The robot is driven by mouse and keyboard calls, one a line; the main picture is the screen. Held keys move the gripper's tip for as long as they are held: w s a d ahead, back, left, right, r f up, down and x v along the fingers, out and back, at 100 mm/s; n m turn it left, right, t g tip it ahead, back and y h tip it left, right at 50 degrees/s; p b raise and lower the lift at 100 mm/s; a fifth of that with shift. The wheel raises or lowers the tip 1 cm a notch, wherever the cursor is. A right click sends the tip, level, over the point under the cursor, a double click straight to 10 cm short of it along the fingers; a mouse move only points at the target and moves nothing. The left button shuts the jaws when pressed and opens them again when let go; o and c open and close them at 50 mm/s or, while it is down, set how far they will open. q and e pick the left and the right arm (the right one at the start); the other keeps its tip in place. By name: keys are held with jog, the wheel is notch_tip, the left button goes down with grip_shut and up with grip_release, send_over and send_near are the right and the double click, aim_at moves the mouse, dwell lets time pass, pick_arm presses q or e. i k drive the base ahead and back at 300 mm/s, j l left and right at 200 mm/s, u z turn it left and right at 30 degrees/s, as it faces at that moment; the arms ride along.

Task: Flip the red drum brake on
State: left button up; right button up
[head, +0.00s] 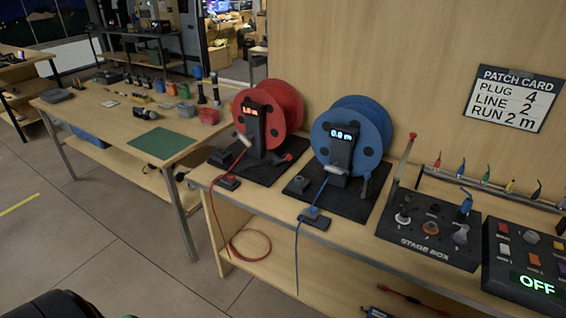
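The red drum (287,100) stands on a black base plate (262,172) at the left end of the near bench. A dark post (251,130) with a small lit red display is in front of it; the reading is too small to be sure of. A pale handle (241,139) sticks out left of the post. A small lever with a red tip (288,157) sits low at the right of the drum and looks like the brake; I cannot tell its setting. A red cable (250,232) hangs down to the shelf below. Neither of my grippers is in view.
A blue drum (368,118) with a "0.0 m" display stands to the right. Further right are a stage box (425,236) and a panel reading OFF (537,285). A patch card (512,97) hangs on the wall. A workbench (90,115) with tools stands left; floor is clear between.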

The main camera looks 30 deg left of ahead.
aim_at(288, 157)
jog(key=i+j, duration=0.3)
jog(key=j, duration=0.2)
jog(key=i+j, duration=0.35)
jog(key=j, duration=0.15)
jog(key=i+j, duration=0.3)
jog(key=j, duration=0.15)
jog(key=j+u, duration=0.05)
